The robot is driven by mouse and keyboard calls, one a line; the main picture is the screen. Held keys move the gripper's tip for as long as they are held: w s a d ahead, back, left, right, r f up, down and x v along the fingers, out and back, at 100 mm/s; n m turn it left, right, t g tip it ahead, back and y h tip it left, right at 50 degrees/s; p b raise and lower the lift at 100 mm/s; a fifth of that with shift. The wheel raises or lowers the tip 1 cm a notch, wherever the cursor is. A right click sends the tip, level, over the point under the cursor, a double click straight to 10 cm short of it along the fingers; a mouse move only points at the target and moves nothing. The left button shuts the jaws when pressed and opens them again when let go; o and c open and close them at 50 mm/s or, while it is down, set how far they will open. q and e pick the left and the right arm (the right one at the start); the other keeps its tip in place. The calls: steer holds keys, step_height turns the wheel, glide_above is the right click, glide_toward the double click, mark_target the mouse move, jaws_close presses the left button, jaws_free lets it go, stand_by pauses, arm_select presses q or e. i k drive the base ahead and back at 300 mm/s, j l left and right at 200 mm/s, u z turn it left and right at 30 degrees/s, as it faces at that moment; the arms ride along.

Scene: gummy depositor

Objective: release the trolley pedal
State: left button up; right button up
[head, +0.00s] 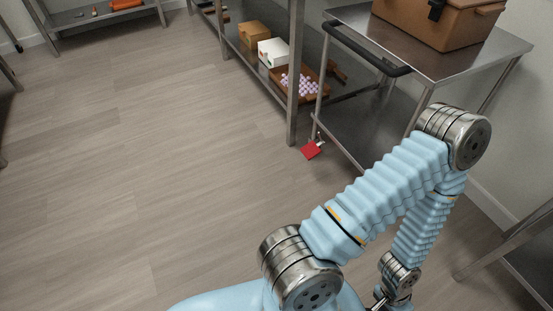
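The trolley is a steel cart with a top shelf (465,66) and a black push handle (365,48) on its left end. Its red pedal (311,151) sits low near the floor, by the trolley's near left leg. The pedal looks tilted, but I cannot tell whether it is pressed or released. One of my light blue arms rises from the bottom middle, bends at the upper right and comes back down to the bottom edge. Its wrist is at the lower edge and its fingers do not show. My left gripper is out of view. Nothing of mine touches the pedal.
A brown case (435,22) stands on the trolley. Behind is a steel table whose lower shelf holds a white box (273,52), a cardboard box (254,33) and a tray of pinkish pieces (322,92). Another steel frame (505,240) stands at right. The wooden floor (130,150) at left is clear.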

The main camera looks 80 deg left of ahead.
mark_target(311, 150)
steer(key=k+u, duration=0.2)
steer(key=u, duration=0.3)
steer(key=k+j+u, duration=0.2)
steer(key=u, duration=0.3)
steer(key=k+j+u, duration=0.2)
steer(key=u, duration=0.75)
